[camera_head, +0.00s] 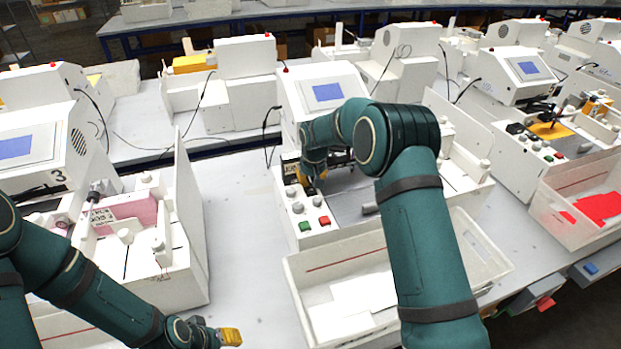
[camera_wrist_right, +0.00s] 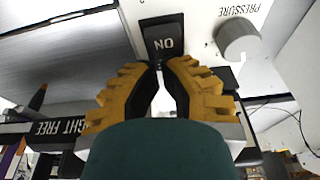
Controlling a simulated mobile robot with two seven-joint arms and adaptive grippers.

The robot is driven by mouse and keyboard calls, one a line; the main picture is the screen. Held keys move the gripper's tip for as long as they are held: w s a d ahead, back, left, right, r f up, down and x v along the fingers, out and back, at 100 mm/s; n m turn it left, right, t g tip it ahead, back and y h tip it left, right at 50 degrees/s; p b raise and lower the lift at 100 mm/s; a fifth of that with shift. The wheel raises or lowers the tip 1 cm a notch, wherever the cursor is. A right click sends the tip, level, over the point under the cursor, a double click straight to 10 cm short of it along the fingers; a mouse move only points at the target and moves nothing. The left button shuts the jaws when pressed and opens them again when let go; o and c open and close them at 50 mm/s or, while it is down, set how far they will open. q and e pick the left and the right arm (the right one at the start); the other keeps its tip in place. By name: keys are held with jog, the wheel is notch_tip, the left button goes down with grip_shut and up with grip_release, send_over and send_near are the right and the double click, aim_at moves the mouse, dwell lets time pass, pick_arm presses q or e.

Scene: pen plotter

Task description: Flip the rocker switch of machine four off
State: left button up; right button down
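The machine (camera_head: 326,92) under my right arm is white with a blue screen; its number is hidden. Its black rocker switch (camera_wrist_right: 163,40) shows in the right wrist view, with the word ON upside down on it. My right gripper (camera_head: 313,187) is at the left of this machine's front panel. In the right wrist view its yellow fingertips (camera_wrist_right: 160,66) are together, empty, at the lower edge of the switch; I cannot tell whether they touch it. My left gripper (camera_head: 229,337) is low in the head view, away from the machine; its fingers are too small to judge.
A grey PRESSURE knob (camera_wrist_right: 238,40) is beside the switch. Green (camera_head: 304,226) and red (camera_head: 325,221) buttons sit on the front panel. A white bin (camera_head: 300,275) stands in front. Machine three (camera_head: 40,140) is to the left, with clear table between.

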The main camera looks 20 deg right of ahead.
aim_at(311, 185)
jog(key=shift+s, duration=0.1)
jog(key=shift+s+r, duration=0.35)
jog(key=shift+s, duration=0.25)
jog(key=r, duration=0.1)
jog(key=r+p, duration=0.1)
jog(key=r, duration=0.1)
jog(key=r+p, duration=0.1)
jog(key=r, duration=0.1)
jog(key=shift+w+r, duration=0.15)
jog(key=shift+w, duration=0.25)
pick_arm(q)
jog(key=shift+w+a+r, duration=0.15)
jog(key=shift+w+r, duration=0.05)
jog(key=shift+r, duration=0.3)
jog(key=shift+w+a+r, duration=0.15)
jog(key=shift+w+r, duration=0.05)
jog(key=shift+r, duration=0.3)
pick_arm(e)
jog(key=w+v, duration=0.2)
jog(key=v, duration=0.6)
jog(key=shift+s+r, duration=0.35)
jog(key=shift+r, duration=0.1)
jog(key=shift+f, duration=0.1)
